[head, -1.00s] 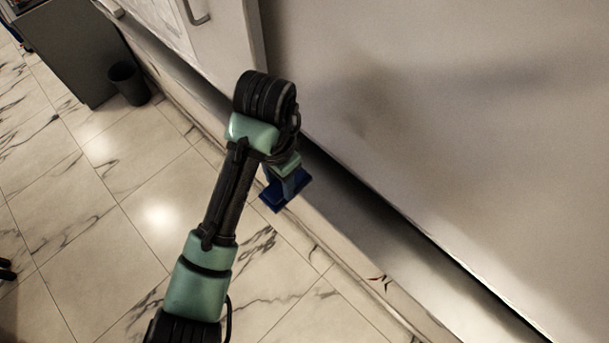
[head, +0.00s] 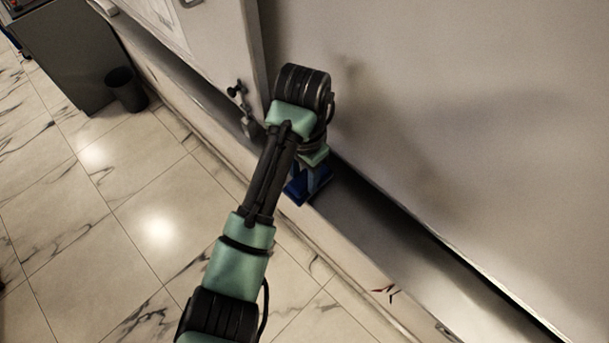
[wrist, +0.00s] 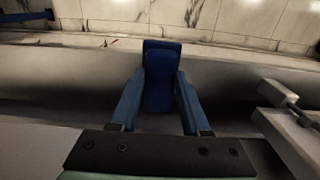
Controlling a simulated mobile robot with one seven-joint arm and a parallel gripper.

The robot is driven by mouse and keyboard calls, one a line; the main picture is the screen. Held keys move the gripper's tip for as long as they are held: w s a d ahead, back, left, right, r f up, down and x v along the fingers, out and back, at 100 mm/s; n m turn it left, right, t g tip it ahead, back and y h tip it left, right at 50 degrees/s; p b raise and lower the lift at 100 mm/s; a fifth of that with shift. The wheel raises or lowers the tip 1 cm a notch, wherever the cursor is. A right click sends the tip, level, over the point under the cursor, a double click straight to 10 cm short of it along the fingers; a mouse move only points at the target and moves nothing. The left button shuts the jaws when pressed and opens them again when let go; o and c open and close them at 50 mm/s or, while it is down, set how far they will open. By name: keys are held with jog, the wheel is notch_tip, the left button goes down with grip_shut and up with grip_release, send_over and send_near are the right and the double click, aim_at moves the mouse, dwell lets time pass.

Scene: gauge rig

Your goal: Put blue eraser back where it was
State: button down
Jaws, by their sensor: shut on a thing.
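The blue eraser (wrist: 161,75) is between the two blue fingers of my gripper (wrist: 159,95) in the wrist view. The fingers are shut on its sides. In the head view the eraser (head: 298,192) shows below my wrist, partly hidden by the arm and fingers, and my gripper (head: 318,178) is beside the white board. A grey tray ledge (head: 385,240) runs along the foot of the board. The eraser appears over or near the ledge's outer edge; I cannot tell whether it touches.
The large white board (head: 470,110) rises right of my arm. A dark clamp-like fixture (head: 243,105) is at the panel edge left of my wrist. A dark bin (head: 126,90) stands by a grey cabinet (head: 75,50). The marble floor (head: 150,220) is open at left.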

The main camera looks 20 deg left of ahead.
aim_at(304, 179)
jog(key=shift+w+f, duration=0.1)
jog(key=shift+c, duration=1.9)
grip_release()
jog(key=shift+f, duration=0.1)
notch_tip(304, 179, up, 12)
jog(key=p, duration=0.6)
